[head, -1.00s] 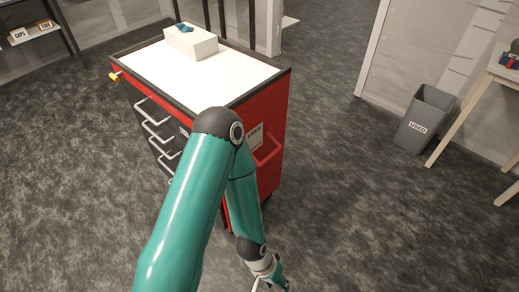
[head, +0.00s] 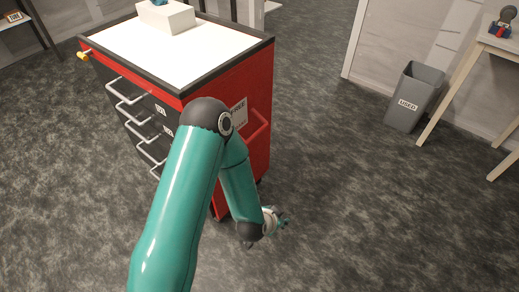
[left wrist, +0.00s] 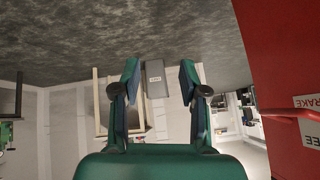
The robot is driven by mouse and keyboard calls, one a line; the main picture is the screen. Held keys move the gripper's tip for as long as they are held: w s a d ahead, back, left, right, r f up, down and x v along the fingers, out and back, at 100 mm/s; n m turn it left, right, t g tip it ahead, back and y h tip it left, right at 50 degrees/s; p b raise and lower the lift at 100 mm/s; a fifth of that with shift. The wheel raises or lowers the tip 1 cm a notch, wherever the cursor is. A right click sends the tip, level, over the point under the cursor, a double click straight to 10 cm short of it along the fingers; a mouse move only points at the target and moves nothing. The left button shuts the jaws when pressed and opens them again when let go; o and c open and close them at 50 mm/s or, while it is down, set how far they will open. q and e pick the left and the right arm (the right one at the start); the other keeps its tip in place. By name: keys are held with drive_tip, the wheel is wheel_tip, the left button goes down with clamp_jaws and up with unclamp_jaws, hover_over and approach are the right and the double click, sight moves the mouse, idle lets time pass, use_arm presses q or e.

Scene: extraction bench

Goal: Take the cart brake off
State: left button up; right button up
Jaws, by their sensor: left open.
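The red cart (head: 245,85) stands at centre left, with a white top, dark drawer fronts and pale handles. On its right side are a white label (head: 239,112) and a red bar (head: 262,128). In the left wrist view the cart's red side (left wrist: 285,45) fills the right edge, with labels (left wrist: 310,103) partly reading "RAKE" and "EE" beside a red bar (left wrist: 285,113). A yellow-tipped knob (head: 83,56) sticks out at the cart's left front corner. My left gripper (head: 284,220) is low beside the cart's right side, open and empty in the left wrist view (left wrist: 159,76), apart from the bar.
A white box (head: 167,17) with a blue item sits on the cart top. A grey bin (head: 414,97) marked "USED" stands at right, next to a pale table (head: 470,60). A shelf (head: 14,20) is at the upper left. The floor right of the cart is clear.

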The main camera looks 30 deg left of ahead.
use_arm(q)
drive_tip(key=w+a+f+m+t+y+b, duration=0.2)
drive_tip(key=w+a+f+b, duration=0.1)
drive_tip(key=w, duration=0.1)
drive_tip(key=m+t+y+b, duration=0.5)
drive_tip(key=m+y+b, duration=0.2)
drive_tip(key=y+b, duration=0.45)
approach(256, 135)
drive_tip(key=shift+h, duration=0.35)
drive_tip(key=x, duration=0.5)
drive_tip(key=b+x, duration=0.1)
drive_tip(key=x, duration=0.4)
drive_tip(key=shift+w+a+f, duration=0.2)
drive_tip(key=shift+w+a, duration=0.05)
drive_tip(key=shift+a, duration=0.15)
use_arm(e)
wheel_tip(256, 135, down, 19)
